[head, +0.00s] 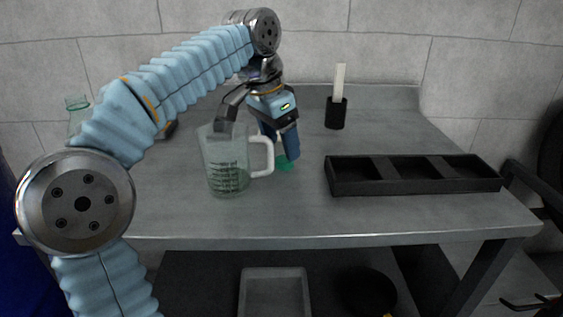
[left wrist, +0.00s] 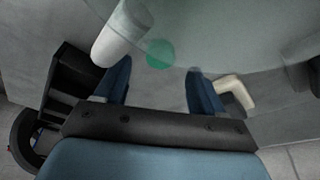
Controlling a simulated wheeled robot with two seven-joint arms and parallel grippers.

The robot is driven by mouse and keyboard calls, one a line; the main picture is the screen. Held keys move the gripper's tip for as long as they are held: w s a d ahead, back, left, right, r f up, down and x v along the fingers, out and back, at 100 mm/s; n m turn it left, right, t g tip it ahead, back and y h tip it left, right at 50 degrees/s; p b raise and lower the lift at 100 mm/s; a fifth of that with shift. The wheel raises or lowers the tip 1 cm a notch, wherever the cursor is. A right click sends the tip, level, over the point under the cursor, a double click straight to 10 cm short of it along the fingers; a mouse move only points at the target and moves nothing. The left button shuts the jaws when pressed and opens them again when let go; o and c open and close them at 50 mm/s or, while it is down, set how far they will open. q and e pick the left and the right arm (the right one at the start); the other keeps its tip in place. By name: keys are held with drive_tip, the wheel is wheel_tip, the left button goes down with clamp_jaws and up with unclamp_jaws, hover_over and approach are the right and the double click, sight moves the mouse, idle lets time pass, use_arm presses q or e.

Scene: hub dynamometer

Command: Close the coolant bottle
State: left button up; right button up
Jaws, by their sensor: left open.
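A green cap (head: 284,164) lies on the grey bench just behind the jug's handle. It shows as a green disc in the left wrist view (left wrist: 160,53), beyond and between my fingertips. My left gripper (head: 281,150) is open and points down over the cap. I cannot tell whether its blue fingers (left wrist: 160,85) touch the cap. A clear greenish bottle (head: 77,104) stands at the far left, with its top showing uncapped and its lower part hidden by my left arm. My right gripper is not in view.
A clear measuring jug (head: 226,168) with a white handle stands close beside the gripper. A black three-compartment tray (head: 415,187) lies to the right. A black holder (head: 337,114) with a pale upright stick stands behind. The bench front (head: 300,215) is clear.

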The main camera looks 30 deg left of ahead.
sight(284, 159)
use_arm(q)
drive_tip(key=x, duration=0.3)
drive_tip(key=shift+s+f, duration=0.1)
drive_tip(key=shift+f, duration=0.05)
drive_tip(key=c, duration=1.1)
wheel_tip(284, 159, up, 10)
drive_tip(key=p, duration=0.3)
